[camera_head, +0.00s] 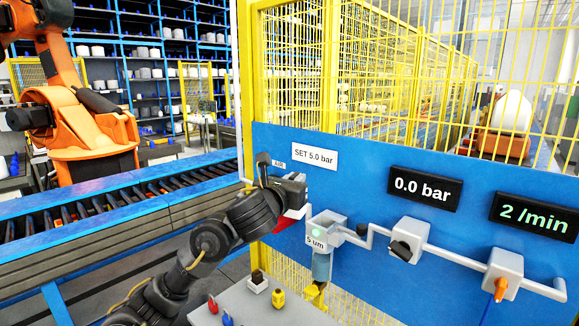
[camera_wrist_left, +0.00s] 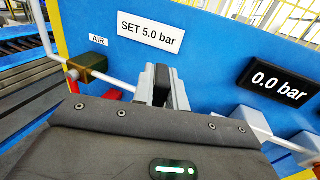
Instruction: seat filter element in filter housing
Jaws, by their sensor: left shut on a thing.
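I cannot identify a filter element. My right gripper is out of view.
A pale bench (camera_head: 240,304) holds a black-topped white block (camera_head: 258,282) and a yellow piece (camera_head: 278,298), with red (camera_head: 212,303) and blue (camera_head: 228,319) pieces near its front. Pipework with a black knob (camera_head: 401,249) runs right. The pressure display (camera_head: 423,188) reads 0.0 bar.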

